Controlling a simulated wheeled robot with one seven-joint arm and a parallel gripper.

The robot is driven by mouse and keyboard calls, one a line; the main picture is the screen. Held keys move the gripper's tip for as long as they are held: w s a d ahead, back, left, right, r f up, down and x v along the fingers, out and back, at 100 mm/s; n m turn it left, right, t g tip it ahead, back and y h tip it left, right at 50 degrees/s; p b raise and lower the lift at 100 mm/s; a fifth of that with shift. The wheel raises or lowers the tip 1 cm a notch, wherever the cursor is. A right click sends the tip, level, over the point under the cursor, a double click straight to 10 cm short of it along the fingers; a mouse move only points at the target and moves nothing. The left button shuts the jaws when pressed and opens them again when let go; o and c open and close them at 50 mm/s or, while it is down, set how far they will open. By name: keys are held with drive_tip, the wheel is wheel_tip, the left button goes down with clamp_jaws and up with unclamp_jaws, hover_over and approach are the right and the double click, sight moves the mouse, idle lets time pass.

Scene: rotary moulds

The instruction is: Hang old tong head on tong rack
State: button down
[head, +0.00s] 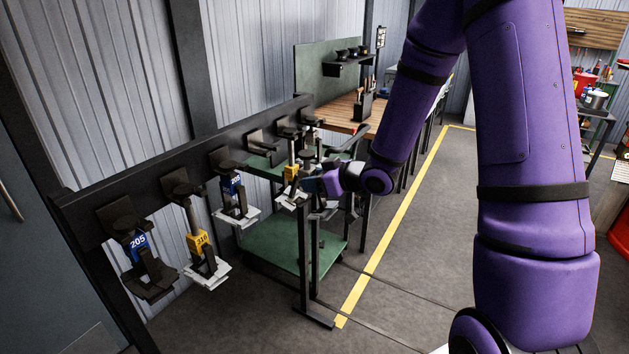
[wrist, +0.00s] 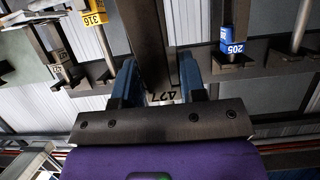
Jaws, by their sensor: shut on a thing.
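In the head view my gripper (head: 314,187) is beside the far end of the dark tong rack (head: 80,208), and the held head there is mostly hidden. One rack hook (head: 263,147) appears empty. A yellow-tagged head (head: 291,173) is close to my gripper. I cannot tell whether the held head touches the rack.
A green-shelved cart (head: 285,248) stands behind and below the rack. A wooden bench (head: 345,112) with a dark tool holder is beyond it. Rack posts stand at both ends.

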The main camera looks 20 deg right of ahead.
drive_tip(key=w+a, duration=0.8)
drive_tip(key=w, duration=0.3)
idle(2.1)
drive_tip(key=shift+w+a, duration=0.1)
drive_tip(key=shift+a, duration=0.05)
idle(0.6)
drive_tip(key=shift+f, duration=0.4)
idle(0.5)
drive_tip(key=c, duration=0.6)
unclamp_jaws()
drive_tip(key=shift+s, duration=0.2)
